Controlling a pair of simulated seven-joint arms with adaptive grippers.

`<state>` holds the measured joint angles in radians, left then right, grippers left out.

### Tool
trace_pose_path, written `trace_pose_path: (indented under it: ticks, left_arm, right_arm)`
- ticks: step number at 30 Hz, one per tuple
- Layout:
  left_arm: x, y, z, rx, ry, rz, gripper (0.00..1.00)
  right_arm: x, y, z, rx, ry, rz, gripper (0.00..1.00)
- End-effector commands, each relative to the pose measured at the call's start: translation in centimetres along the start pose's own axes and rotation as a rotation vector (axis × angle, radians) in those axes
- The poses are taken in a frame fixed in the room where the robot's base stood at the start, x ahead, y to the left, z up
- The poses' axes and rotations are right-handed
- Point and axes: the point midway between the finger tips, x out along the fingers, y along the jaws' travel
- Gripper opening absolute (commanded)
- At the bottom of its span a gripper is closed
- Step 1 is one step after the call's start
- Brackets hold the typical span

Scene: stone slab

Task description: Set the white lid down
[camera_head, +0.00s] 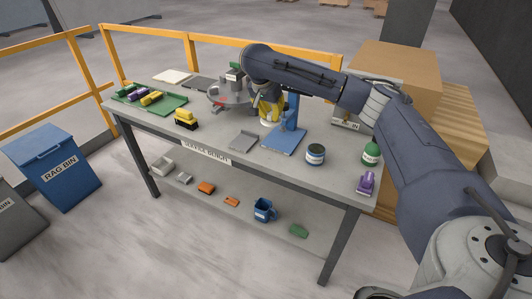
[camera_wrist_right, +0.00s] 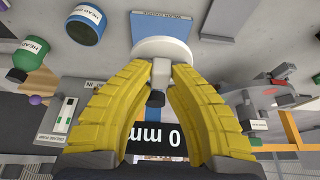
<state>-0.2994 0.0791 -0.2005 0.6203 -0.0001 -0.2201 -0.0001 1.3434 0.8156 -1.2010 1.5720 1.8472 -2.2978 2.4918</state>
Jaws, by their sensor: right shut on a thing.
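The white lid (camera_wrist_right: 148,48) is a round pale disc with a small knob, seen in the right wrist view. My right gripper (camera_wrist_right: 161,72) has its yellow fingers shut on the knob. In the head view my right gripper (camera_head: 268,112) is over the middle of the bench, just left of the blue stand's post (camera_head: 292,106). Only a little of the lid shows under the fingers there. The blue base plate (camera_head: 283,141) lies in front and right of it. I cannot tell whether the lid touches anything below. My left gripper is out of view.
Bare bench shows around the jar.

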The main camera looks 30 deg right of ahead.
Motion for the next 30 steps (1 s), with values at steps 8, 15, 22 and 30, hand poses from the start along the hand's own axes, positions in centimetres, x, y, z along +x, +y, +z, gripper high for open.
trace_pose_path:
  ticks: [8,15,22,30]
  left_arm:
    - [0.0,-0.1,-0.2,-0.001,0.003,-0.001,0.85]
    - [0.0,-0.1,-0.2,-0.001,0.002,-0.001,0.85]
    - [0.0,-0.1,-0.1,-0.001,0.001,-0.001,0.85]
    - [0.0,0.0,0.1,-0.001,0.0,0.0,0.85]
  right_arm:
    - [5.9,0.0,2.7,-0.003,-0.004,0.002,0.0]
    - [9.8,0.0,4.3,-0.002,-0.003,0.0,0.0]
    - [11.4,-0.1,4.9,-0.002,-0.001,-0.002,0.0]
    - [12.8,0.0,5.5,-0.002,-0.002,0.0,0.0]
